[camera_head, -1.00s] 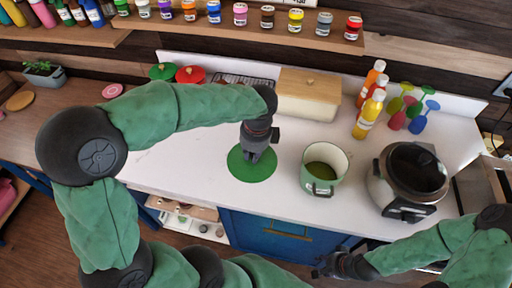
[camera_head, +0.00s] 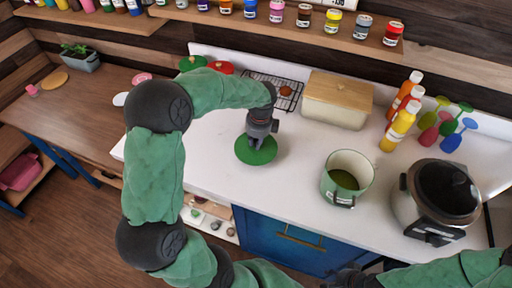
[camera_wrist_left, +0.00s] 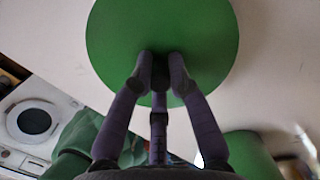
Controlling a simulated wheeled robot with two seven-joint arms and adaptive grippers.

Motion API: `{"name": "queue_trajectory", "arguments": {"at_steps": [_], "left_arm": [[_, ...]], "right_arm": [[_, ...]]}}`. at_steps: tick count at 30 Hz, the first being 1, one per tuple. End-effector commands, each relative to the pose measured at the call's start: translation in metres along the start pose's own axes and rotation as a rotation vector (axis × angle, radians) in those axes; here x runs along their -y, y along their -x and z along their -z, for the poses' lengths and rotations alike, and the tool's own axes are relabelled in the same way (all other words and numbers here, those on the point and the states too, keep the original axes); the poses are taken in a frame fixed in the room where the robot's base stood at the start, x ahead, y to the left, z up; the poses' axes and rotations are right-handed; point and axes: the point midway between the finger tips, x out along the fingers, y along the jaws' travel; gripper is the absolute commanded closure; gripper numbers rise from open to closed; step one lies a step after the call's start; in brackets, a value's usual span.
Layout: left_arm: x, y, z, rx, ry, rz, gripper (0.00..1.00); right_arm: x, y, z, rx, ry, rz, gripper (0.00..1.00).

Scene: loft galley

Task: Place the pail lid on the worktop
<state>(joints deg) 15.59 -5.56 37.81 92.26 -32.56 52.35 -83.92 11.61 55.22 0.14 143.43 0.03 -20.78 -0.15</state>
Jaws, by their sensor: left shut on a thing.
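The pail lid is a flat green disc (camera_head: 256,159) over the white worktop (camera_head: 300,184), left of the green pail. My left gripper (camera_head: 257,144) is above its middle, shut on the knob. I cannot tell whether the lid touches the worktop. The open pail (camera_head: 334,190) stands upright with dark green contents. My right gripper (camera_head: 350,278) is partly cut off at the bottom edge; its fingers are unclear.
A rice cooker (camera_head: 408,205) stands right of the pail. Behind are a bread box (camera_head: 335,112), sauce bottles (camera_head: 398,130), coloured utensils (camera_head: 446,130), and a wire rack (camera_head: 290,102). Red (camera_head: 220,68) and green lids (camera_head: 192,63) lie behind my left arm. White worktop is clear around the held lid.

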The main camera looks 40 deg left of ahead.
Motion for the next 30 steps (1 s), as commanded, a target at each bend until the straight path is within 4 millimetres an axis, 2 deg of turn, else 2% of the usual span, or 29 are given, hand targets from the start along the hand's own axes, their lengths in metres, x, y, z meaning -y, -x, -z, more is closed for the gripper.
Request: {"name": "queue_trajectory", "arguments": {"at_steps": [3,6,17,18,20,21,30], "left_arm": [[-0.001,-0.020,0.001,-0.001,0.000,-0.004,1.00],[-0.001,-0.031,0.002,0.000,-0.001,-0.002,1.00],[0.000,-0.034,0.003,0.000,0.000,-0.001,1.00],[0.000,-0.035,0.003,0.000,0.000,-0.002,0.79],[0.000,-0.034,0.003,0.000,0.000,-0.001,0.62],[0.000,-0.034,0.003,0.000,0.000,-0.001,0.58],[0.000,-0.033,0.003,0.000,0.000,-0.001,0.58]], "right_arm": [[-0.002,-0.005,0.000,0.000,0.000,0.000,0.60],[-0.003,-0.008,0.000,0.000,0.000,0.000,0.60],[-0.003,-0.008,0.000,0.000,0.000,0.000,0.60],[-0.003,-0.008,0.000,0.000,0.000,0.000,0.60],[-0.003,-0.008,0.000,0.000,0.000,0.000,0.60],[-0.003,-0.008,0.000,0.000,0.000,0.000,0.60],[-0.003,-0.008,0.000,0.000,0.000,0.000,0.60]]}}
